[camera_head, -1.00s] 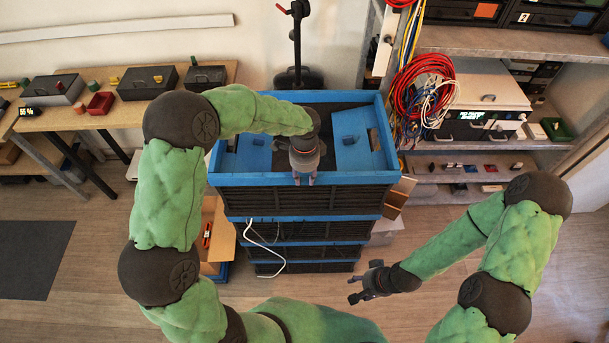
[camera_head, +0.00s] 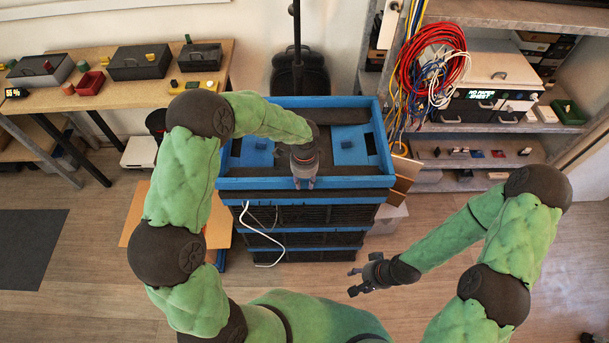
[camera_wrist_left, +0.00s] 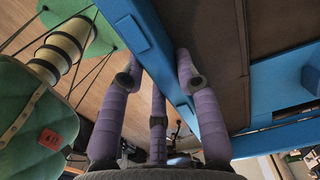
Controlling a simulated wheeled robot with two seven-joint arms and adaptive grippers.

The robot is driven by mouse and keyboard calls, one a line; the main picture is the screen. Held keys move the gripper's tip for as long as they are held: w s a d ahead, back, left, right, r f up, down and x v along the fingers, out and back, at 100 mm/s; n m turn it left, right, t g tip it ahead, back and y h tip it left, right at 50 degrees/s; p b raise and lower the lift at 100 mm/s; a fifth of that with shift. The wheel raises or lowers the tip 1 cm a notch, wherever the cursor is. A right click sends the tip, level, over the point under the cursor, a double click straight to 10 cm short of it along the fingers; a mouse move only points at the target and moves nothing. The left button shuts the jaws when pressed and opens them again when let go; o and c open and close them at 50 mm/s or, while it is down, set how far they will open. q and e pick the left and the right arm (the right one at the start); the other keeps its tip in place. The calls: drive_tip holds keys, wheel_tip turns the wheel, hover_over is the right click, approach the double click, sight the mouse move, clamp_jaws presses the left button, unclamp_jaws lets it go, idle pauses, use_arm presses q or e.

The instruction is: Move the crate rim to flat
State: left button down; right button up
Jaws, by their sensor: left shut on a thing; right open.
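The blue-rimmed crate (camera_head: 234,184) is the top one of a dark stack in the middle of the head view. Its rim looks close to level there, though I cannot tell its exact tilt. My left gripper (camera_head: 304,180) reaches over the crate from behind and is shut on the front rim near its middle. In the left wrist view, the purple fingers of my left gripper (camera_wrist_left: 160,72) lie on both sides of the blue rim (camera_wrist_left: 150,42). My right gripper (camera_head: 364,275) is open and empty, right of the stack and apart from it.
More blue-edged crates (camera_head: 325,240) stand below, with a white cable (camera_head: 246,235) hanging down their front. Brown flaps (camera_head: 405,173) stick out at the right. A shelf (camera_head: 470,133) with coiled red cables (camera_head: 425,65) stands at the right. The floor in front is open.

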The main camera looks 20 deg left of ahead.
sight(305, 188)
use_arm(q)
wheel_tip(305, 188, down, 3)
drive_tip(key=shift+b, duration=0.55)
drive_tip(key=shift+s, duration=0.15)
drive_tip(key=shift+f, duration=0.15)
drive_tip(key=c, duration=0.9)
unclamp_jaws()
wheel_tip(305, 188, up, 12)
